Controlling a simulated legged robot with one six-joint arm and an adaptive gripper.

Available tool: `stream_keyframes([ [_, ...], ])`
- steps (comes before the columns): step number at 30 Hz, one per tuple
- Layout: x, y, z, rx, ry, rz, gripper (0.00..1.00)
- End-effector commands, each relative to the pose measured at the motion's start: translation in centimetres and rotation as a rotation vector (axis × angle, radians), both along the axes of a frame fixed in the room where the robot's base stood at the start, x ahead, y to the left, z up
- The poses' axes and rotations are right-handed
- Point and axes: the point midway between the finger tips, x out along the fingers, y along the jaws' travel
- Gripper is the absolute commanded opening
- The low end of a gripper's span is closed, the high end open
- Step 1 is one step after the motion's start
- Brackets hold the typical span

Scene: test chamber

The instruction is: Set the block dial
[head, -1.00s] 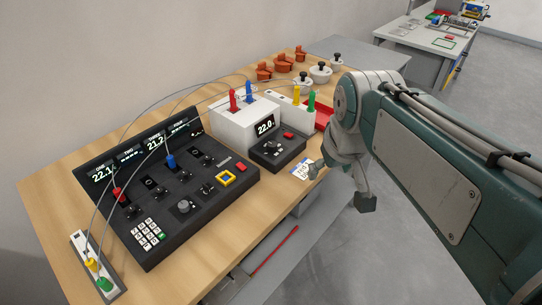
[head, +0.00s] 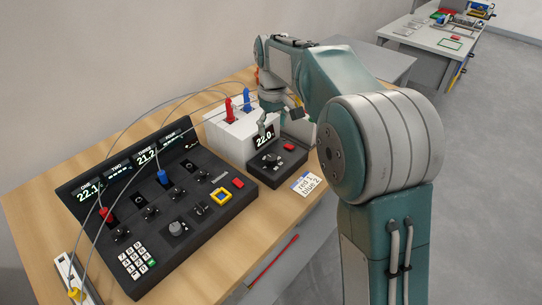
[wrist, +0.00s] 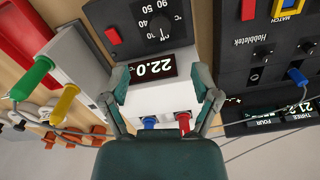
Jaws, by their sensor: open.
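The block heater's black control panel (head: 276,166) stands on the wooden bench in the head view, with a round dial (head: 268,160), a red button (head: 289,147) and a display reading 22.0 (head: 265,138). In the wrist view the dial (wrist: 160,27) is at the top, upside down, with a scale around it, above the display (wrist: 152,67). Its pointer setting is too small to read. My gripper (head: 279,120) is over the heater's white block (head: 222,130). In the wrist view my gripper (wrist: 160,80) is open and empty, its fingers either side of the display, apart from the dial.
Red (head: 229,108) and blue (head: 248,98) probes stand in the white block, with thin cables arching left. A large black console (head: 165,205) is at left. A card reading red 1, blue 2 (head: 307,184) lies near the bench edge. Yellow (wrist: 64,104) and green (wrist: 32,80) plugs stand close by.

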Motion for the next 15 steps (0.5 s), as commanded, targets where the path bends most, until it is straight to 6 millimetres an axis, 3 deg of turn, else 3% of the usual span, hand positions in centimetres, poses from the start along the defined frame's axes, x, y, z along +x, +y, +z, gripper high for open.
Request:
stream_keyframes([
  [8, 0.6, 0.4, -1.9, -0.003, 0.015, 0.015, 0.79],
  [15, 0.5, 0.4, -6.3, -0.003, 0.015, 0.015, 0.79],
])
